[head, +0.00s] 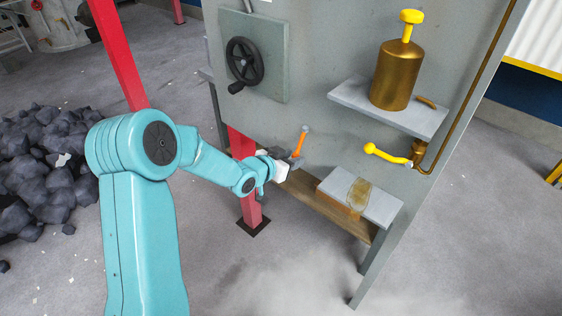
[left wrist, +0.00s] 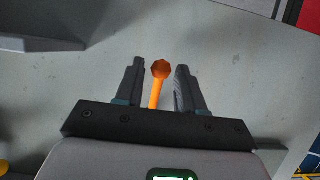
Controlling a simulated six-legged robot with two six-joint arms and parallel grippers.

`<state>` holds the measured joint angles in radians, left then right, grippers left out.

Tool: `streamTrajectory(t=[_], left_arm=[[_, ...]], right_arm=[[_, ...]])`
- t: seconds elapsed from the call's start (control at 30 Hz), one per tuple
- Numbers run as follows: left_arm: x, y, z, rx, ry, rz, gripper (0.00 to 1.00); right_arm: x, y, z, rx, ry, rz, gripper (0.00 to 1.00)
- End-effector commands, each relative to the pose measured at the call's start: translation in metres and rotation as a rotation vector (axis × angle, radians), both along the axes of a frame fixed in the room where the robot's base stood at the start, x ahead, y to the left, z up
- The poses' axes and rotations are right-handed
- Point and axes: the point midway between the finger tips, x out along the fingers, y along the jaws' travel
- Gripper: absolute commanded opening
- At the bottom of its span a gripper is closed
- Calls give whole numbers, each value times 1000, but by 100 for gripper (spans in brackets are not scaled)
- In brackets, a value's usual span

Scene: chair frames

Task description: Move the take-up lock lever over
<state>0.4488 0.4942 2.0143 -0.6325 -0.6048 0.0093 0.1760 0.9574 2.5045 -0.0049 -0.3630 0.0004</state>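The lever (head: 300,141) is a short orange handle with a rounded end on the grey panel, left of the yellow lever. It stands nearly upright, leaning a little to the right. In the left wrist view the orange lever (left wrist: 159,80) stands between the two dark fingers, with a gap on either side. My left gripper (head: 287,167) is at the lever's lower part in the head view; it also shows in the left wrist view (left wrist: 158,82), open around the lever. The lever's base is hidden by the gripper. My right gripper is not in view.
A black handwheel (head: 244,62) is on the panel at upper left. A yellow lever (head: 387,155) sits at right, below a shelf (head: 350,93) with a brass canister (head: 394,76). A lower ledge (head: 382,206) juts out. A coal heap (head: 40,165) lies at left.

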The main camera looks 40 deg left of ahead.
Motion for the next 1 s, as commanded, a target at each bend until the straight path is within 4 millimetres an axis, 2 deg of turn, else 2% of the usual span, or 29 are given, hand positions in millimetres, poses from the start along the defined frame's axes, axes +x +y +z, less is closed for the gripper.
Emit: streamTrajectory(t=[0.07,0.13,0.17,0.43,0.8,1.0], left_arm=[[12,-2,-6,0,-1,-2,38],[9,-1,-3,0,-1,-1,16],[9,-1,-3,1,0,-1,9],[8,1,-2,0,0,-2,9],[-9,3,13,1,-1,-3,9],[-10,3,13,1,-2,-3,9]], right_arm=[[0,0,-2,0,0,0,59],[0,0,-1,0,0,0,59],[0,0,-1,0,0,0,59],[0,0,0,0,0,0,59],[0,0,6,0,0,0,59],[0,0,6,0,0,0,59]])
